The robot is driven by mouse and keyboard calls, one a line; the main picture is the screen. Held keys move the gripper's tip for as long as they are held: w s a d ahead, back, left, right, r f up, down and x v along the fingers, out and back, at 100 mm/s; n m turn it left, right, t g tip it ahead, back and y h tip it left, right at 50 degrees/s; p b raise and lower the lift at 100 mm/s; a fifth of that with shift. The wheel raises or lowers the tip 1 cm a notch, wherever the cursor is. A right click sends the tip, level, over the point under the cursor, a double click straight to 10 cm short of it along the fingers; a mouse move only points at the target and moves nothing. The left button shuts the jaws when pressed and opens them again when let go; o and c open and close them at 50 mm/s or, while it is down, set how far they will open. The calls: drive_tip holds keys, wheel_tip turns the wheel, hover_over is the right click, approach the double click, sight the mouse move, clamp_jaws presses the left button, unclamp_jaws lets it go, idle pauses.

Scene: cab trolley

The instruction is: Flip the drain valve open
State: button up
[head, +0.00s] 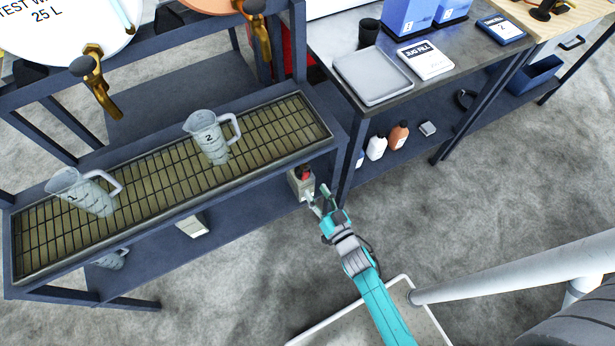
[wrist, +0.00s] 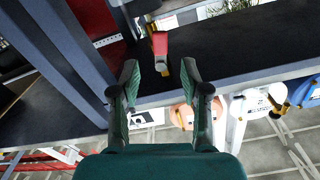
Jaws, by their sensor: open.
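The drain valve shows as a small red lever (head: 305,172) on a pale block at the right front end of the drip-tray stand in the head view. In the wrist view the red lever (wrist: 160,44) has a yellowish end and lies beyond the gap between my fingertips. My gripper (head: 319,196) is just in front of and below the valve in the head view. In the wrist view my gripper (wrist: 160,72) is open, with nothing between its fingers. I cannot tell whether a fingertip touches the lever.
The drip tray (head: 325,134) holds jug 1 (head: 80,192) and jug 2 (head: 208,137), under brass taps (head: 97,85). A metal bench (head: 330,42) stands to the right, with bottles (head: 398,135) on its lower shelf. Open grey floor (head: 480,190) lies to the right of my arm.

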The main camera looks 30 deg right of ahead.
sight(307, 176)
drive_tip(key=shift+w, duration=3.2)
clamp_jaws()
